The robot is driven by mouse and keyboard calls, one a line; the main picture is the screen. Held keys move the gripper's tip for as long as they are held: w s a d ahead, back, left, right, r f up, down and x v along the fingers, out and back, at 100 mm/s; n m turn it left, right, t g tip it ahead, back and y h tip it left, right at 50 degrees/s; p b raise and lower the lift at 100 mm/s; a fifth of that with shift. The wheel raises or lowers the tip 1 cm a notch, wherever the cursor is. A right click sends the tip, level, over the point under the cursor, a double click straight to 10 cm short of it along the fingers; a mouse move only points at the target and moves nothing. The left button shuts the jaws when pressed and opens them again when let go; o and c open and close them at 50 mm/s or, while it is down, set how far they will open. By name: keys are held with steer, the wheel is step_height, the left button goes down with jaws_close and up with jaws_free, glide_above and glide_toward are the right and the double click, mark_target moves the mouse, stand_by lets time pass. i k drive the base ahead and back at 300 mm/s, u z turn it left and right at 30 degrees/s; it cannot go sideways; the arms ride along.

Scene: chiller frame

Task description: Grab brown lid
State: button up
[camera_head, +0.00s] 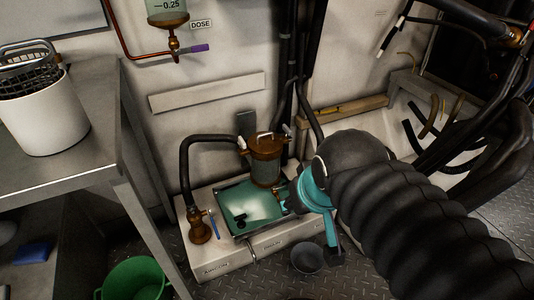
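The brown lid (264,145) sits on top of an upright canister (265,168) with brown fittings. A pale handle or bar shows on the lid. The canister stands at the back of a teal tray on a low white base. My arm comes in from the right in a black ribbed sleeve and ends in a teal wrist.
A black hose (190,152) runs from the canister to a brown fitting (199,226) on the base. A metal table (100,125) with a white bin (45,115) is at left. A green bucket (135,279) is below.

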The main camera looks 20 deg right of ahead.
mark_target(265, 142)
steer(key=u, duration=2.15)
steer(key=k, duration=0.85)
steer(key=z, duration=0.85)
steer(key=i, duration=1.05)
